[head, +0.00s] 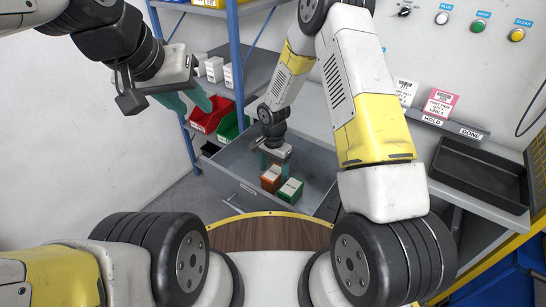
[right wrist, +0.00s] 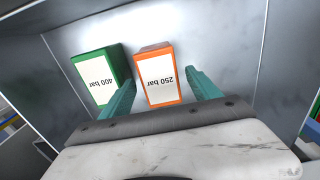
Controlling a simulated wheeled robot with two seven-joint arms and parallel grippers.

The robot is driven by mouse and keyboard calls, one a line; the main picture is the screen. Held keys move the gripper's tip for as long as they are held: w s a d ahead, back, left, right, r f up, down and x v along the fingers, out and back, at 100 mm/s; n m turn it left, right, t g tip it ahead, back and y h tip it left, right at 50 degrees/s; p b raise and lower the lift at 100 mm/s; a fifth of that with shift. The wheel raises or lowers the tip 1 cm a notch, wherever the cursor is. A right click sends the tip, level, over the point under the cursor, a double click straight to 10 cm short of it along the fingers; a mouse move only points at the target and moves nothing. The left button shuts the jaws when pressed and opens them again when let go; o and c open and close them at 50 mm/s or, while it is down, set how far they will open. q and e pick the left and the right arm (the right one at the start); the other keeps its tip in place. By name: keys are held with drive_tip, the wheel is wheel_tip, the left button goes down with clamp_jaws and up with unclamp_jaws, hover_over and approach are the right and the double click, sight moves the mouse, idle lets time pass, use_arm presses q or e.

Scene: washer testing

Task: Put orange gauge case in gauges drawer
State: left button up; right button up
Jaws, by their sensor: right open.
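The orange gauge case (right wrist: 157,75), labelled "250 bar", lies on the floor of the open grey gauges drawer (right wrist: 230,50). In the head view the case (head: 271,179) is near the drawer's front, beside the green case. My right gripper (right wrist: 162,97) is open, with its teal fingers on either side of the orange case; I cannot tell whether they touch it. In the head view the right gripper (head: 272,165) reaches down into the drawer (head: 225,174). My left gripper (head: 190,103) is raised at the upper left, its teal fingers apart and nothing between them.
A green case (right wrist: 103,77), labelled "400 bar", lies left of the orange one, close to a gripper finger. Red (head: 209,115) and green (head: 231,126) bins stand on the shelf behind. A black tray (head: 480,174) sits on the right. The drawer's rear floor is clear.

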sight(274, 172)
wheel_tip(274, 172, up, 7)
drive_tip(key=shift+r, duration=0.1)
drive_tip(key=s+d+r+n+t+y, duration=0.1)
drive_tip(key=s+d+r+n, duration=0.2)
drive_tip(key=r, duration=0.8)
drive_tip(key=s+d+r+t, duration=0.25)
drive_tip(key=d+r, duration=0.25)
drive_tip(key=r, duration=0.7)
drive_tip(key=s+d+r+n+t, duration=0.1)
drive_tip(key=s+d+r+n, duration=0.1)
drive_tip(key=s+r, duration=0.3)
drive_tip(key=s+d+r+n+t+y, duration=0.1)
drive_tip(key=s+r, duration=0.4)
drive_tip(key=s, duration=0.6)
drive_tip(key=shift+s+d+r+n+t, duration=0.3)
drive_tip(key=shift+d+n+t, duration=0.05)
drive_tip(key=shift+d+n, duration=0.6)
